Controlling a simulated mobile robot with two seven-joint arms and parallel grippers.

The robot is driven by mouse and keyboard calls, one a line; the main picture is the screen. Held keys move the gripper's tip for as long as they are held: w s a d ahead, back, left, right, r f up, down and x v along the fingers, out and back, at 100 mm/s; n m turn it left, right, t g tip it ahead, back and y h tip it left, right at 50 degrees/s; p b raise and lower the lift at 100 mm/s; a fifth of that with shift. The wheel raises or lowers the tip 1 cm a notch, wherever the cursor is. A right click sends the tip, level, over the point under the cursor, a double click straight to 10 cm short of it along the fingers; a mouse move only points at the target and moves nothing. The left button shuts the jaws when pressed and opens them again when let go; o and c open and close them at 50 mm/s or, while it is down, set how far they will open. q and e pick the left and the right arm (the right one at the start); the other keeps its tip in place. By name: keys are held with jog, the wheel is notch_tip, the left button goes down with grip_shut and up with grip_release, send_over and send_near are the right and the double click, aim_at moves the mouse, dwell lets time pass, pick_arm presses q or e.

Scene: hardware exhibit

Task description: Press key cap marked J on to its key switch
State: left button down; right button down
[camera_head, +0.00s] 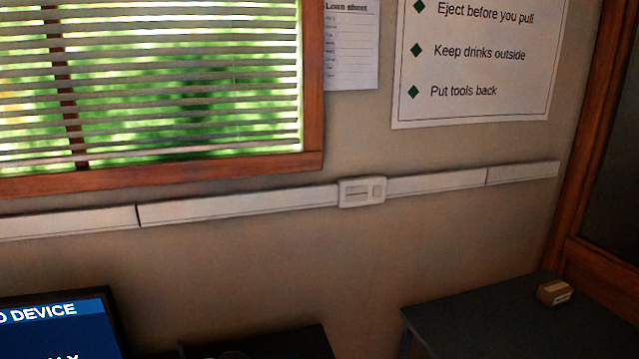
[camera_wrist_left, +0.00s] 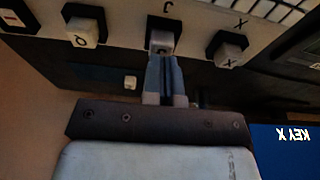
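In the left wrist view a key panel (camera_wrist_left: 125,18) runs along the top, with letters printed beside its keys. The key cap at the J mark (camera_wrist_left: 162,37) is at top middle. My left gripper (camera_wrist_left: 163,62) points straight at it, fingers close together with a narrow dark gap, tips at the cap's near face. The cap looks wider than that gap, so it does not appear to sit between the fingers. Touch and how far the cap is seated cannot be told. My right gripper is not in view. The head view shows neither panel nor grippers.
The Q cap (camera_wrist_left: 83,32) and X cap (camera_wrist_left: 228,50) flank the J cap. A blue screen (camera_wrist_left: 285,150) reads KEY X upside down; a screen (camera_head: 55,325) shows in the head view. A small box (camera_head: 554,292) sits on a dark table (camera_head: 500,325) at right.

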pick_arm(q)
jog(key=shift+f, duration=0.75)
jog(key=shift+r, duration=0.15)
dwell(0.3)
notch_tip(320, 180, up, 5)
jog(key=p, duration=0.5)
jog(key=shift+f, duration=0.2)
jog(key=shift+r+p, duration=1.15)
jog(key=shift+p, duration=0.5)
jog(key=shift+f, duration=0.1)
